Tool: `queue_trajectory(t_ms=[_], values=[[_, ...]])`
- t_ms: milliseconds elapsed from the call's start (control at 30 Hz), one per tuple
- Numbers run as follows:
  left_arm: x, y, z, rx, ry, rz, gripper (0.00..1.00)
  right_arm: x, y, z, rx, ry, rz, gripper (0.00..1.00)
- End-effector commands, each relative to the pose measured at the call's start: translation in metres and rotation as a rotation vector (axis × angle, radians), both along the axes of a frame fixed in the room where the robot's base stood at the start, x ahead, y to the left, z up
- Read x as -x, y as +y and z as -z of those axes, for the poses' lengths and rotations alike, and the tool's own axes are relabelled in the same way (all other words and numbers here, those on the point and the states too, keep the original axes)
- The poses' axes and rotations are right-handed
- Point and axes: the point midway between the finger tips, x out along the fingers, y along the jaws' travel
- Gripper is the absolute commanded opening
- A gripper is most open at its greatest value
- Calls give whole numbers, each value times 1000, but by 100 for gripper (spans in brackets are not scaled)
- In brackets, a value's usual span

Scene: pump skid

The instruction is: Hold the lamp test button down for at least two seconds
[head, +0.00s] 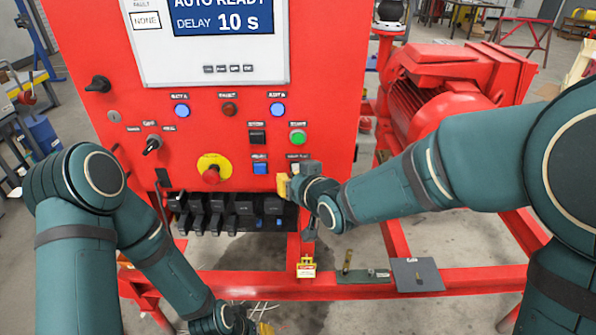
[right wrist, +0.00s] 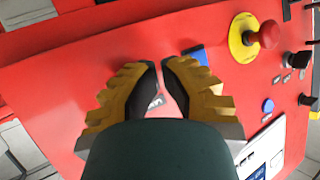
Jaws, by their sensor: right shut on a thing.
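My right gripper (head: 287,183) is at the red panel, just below the small label (head: 298,157) right of the blue square button (head: 260,168). In the right wrist view its yellow-backed fingers (right wrist: 161,68) nearly meet at the panel, with a pale label (right wrist: 157,102) showing between them. The lamp test button is hidden by the fingers; I cannot see how far it is pressed. The blue button also shows beside the fingers in the right wrist view (right wrist: 197,53). My left gripper (head: 264,328) is low at the bottom edge, partly cut off, away from the panel.
A red emergency stop (head: 211,173) on a yellow disc is left of the blue button. A green button (head: 298,137) and a black switch (head: 257,137) are above. Black terminal blocks (head: 205,207) line the panel's bottom. A red motor (head: 430,90) stands right.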

Motion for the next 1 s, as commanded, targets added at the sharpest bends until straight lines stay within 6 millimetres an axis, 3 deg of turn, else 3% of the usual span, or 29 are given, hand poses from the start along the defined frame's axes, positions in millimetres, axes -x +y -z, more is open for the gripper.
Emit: queue_trajectory(t_ms=[1000], values=[[0,0,5,0,0,0,47,-8,0,0,0,0,0,0]])
